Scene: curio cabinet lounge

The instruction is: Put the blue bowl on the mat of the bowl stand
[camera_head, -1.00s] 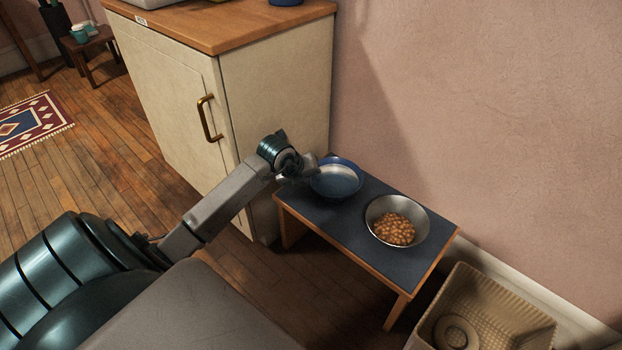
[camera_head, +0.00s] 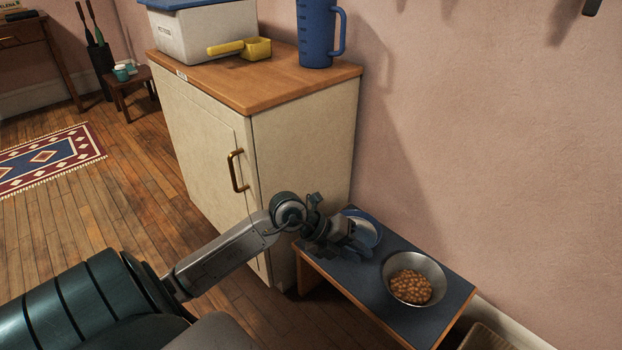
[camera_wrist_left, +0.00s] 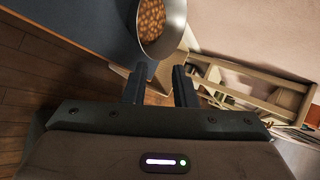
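The blue bowl (camera_head: 367,226), pale inside, sits at the far left end of the dark mat (camera_head: 345,277) on the low wooden bowl stand (camera_head: 345,290). My left gripper (camera_head: 356,253) is in front of the bowl and hides part of its near side; I cannot tell whether they touch. In the left wrist view its two fingers (camera_wrist_left: 159,82) are apart with nothing held between them. A metal bowl of brown kibble (camera_head: 411,285) stands on the right half of the mat. It also shows beyond the fingers in the wrist view (camera_wrist_left: 160,28). My right gripper is out of view.
A cream cabinet (camera_head: 215,150) stands close behind and left of the stand. On it are a blue jug (camera_head: 315,35), a yellow scoop (camera_head: 256,48) and a lidded white box (camera_head: 200,35). The pink wall closes off the right.

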